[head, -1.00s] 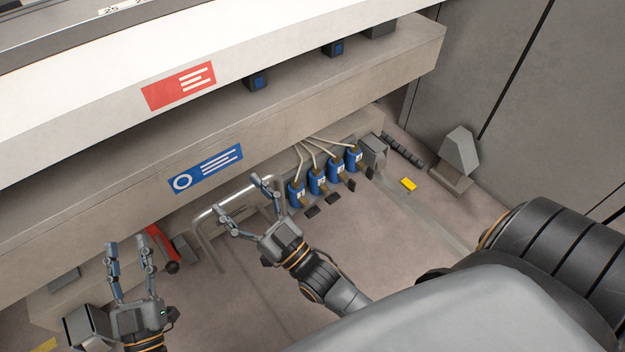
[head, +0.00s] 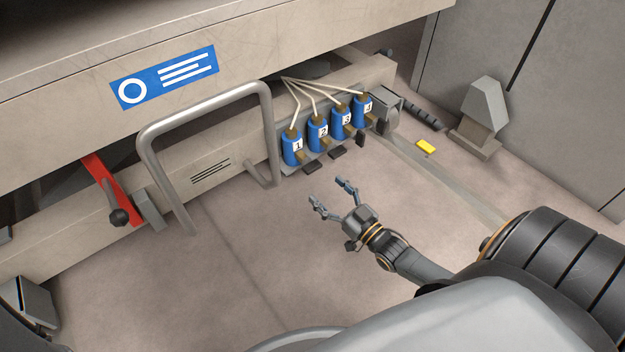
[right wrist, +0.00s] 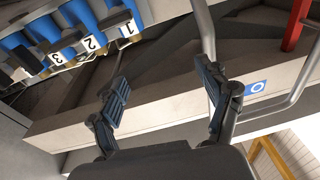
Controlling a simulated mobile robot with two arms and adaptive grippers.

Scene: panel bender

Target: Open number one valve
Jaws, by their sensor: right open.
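The number one valve (head: 291,147) is the leftmost of a row of blue numbered units low on the machine. A black tab (head: 312,168) sits at its foot. My right gripper (head: 328,192) is open and empty, in front of and below this valve, apart from it. In the right wrist view the open fingers (right wrist: 160,85) have nothing between them, and the number one label (right wrist: 127,29) shows at upper left. My left gripper is not in view.
Valves two (head: 318,132) and three (head: 341,121) stand close beside number one, with pale hoses above. A grey tubular rail (head: 205,110) stands just left of them. A red lever (head: 108,187) is farther left. The floor (head: 230,255) in front is clear.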

